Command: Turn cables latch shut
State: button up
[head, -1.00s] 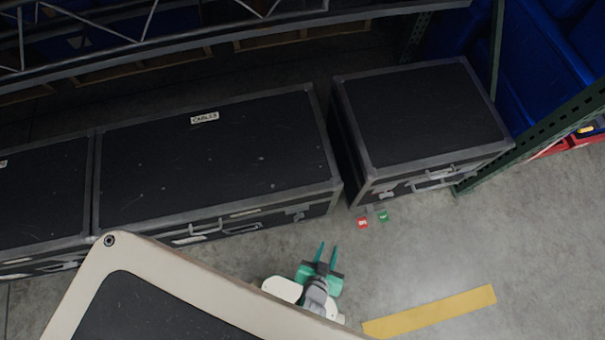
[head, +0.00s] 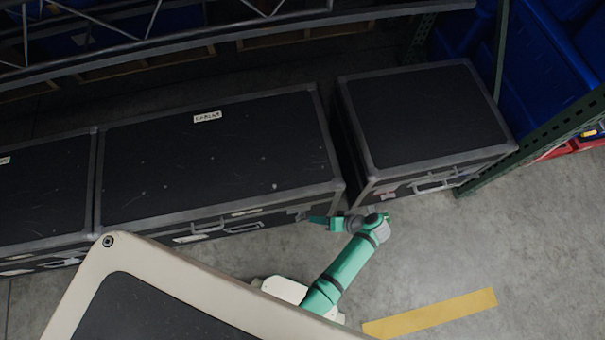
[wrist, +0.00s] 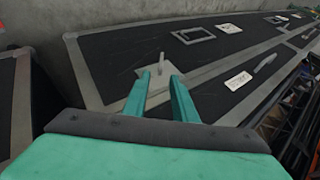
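The cables case (head: 215,160) is a long black case with grey metal edging and a white label (head: 207,117) on its lid. Its latch (head: 297,213) is a grey plate near the right end of the front face. In the wrist view the latch (wrist: 161,62) shows a small lever standing out from the plate. My gripper (head: 318,220) is at the front right corner of the case, fingers pointing left toward the latch. In the wrist view my gripper (wrist: 160,78) is open, with the lever between or just beyond its fingertips. I cannot tell whether they touch.
Another black case (head: 430,115) stands to the right across a narrow gap, and one more (head: 45,190) adjoins on the left. A carrying handle (head: 200,233) sticks out of the cables case front. A green rack post (head: 490,165) stands at right.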

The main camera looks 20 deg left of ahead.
aim_at(305, 217)
jog(key=x, duration=1)
jog(key=shift+s+a+f, duration=0.1)
jog(key=shift+a+f, duration=0.1)
jog(key=shift+a, duration=0.1)
jog(key=shift+c, duration=0.6)
grip_shut()
